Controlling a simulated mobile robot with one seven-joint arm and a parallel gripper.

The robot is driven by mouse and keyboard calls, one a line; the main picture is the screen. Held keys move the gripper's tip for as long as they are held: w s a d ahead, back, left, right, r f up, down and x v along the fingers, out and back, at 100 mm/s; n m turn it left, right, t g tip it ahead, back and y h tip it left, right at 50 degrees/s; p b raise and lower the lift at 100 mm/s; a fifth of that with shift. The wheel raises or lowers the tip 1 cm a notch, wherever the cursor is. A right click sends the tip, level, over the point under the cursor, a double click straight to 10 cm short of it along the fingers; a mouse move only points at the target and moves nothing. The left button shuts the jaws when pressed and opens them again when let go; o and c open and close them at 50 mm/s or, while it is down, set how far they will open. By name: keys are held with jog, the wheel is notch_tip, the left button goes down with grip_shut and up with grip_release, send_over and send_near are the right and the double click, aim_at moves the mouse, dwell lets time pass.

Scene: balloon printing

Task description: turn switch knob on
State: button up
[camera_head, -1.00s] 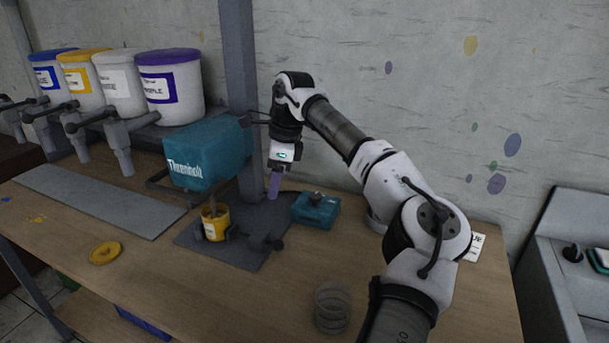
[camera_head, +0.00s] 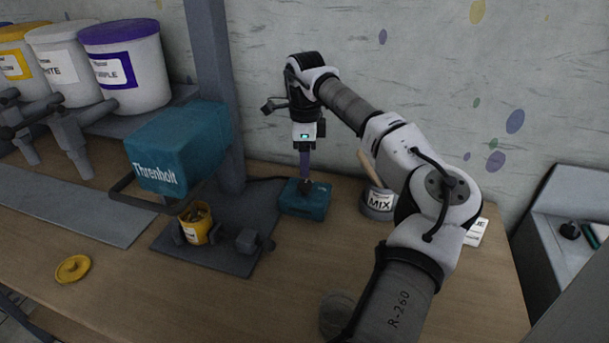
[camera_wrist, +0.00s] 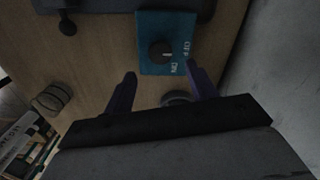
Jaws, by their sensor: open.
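The teal switch box (camera_head: 305,200) stands on the table beside the machine's dark base plate. In the wrist view the box (camera_wrist: 166,28) carries a round black knob (camera_wrist: 161,52) with OFF and ON lettering at its right and lower right. A light mark on the knob is too small to read surely. My gripper (camera_head: 305,180) points down right above the box in the head view. In the wrist view its two purple fingers (camera_wrist: 160,82) are spread apart, with the knob ahead of the gap and nothing between them.
A teal Threnholt machine (camera_head: 180,150) stands left of the box, with a yellow cup (camera_head: 196,224) on its base. A MIX pot (camera_head: 378,200) stands right of the box. A yellow lid (camera_head: 73,268) lies at front left. Paint buckets (camera_head: 125,68) stand behind.

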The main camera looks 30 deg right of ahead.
aim_at(305, 184)
jog(key=shift+f+p, duration=0.6)
jog(key=shift+f, duration=2.6)
jog(key=c, duration=1)
